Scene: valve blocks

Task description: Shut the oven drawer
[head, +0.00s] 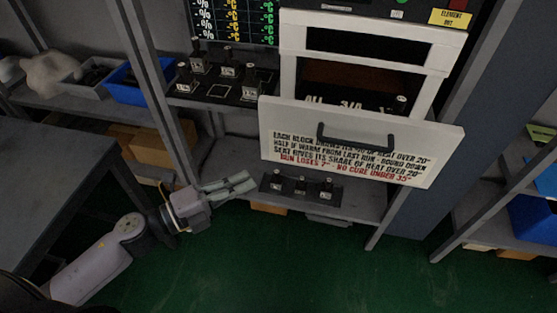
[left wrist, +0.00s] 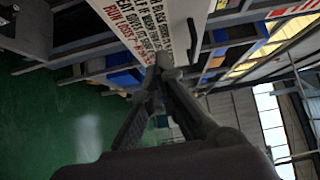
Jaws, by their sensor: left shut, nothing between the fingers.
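The oven drawer (head: 362,152) has a white front with printed text and a dark bar handle (head: 369,139). In the head view it stands pulled out from the white oven frame (head: 372,21). A dark opening shows above the front, with a valve block (head: 400,104) inside. My left gripper (head: 250,181) is shut and empty, left of the drawer front and near the height of its lower edge. In the left wrist view the fingertips (left wrist: 164,62) are together, and the drawer front (left wrist: 150,22) with its handle (left wrist: 193,40) shows beyond them. My right gripper is out of view.
Several valve blocks (head: 228,72) stand on a shelf left of the oven, and more (head: 301,185) sit on a lower shelf below the drawer. A dark table (head: 62,190) is at the left. A grey post (head: 158,90) stands between. The green floor (head: 330,270) in front is clear.

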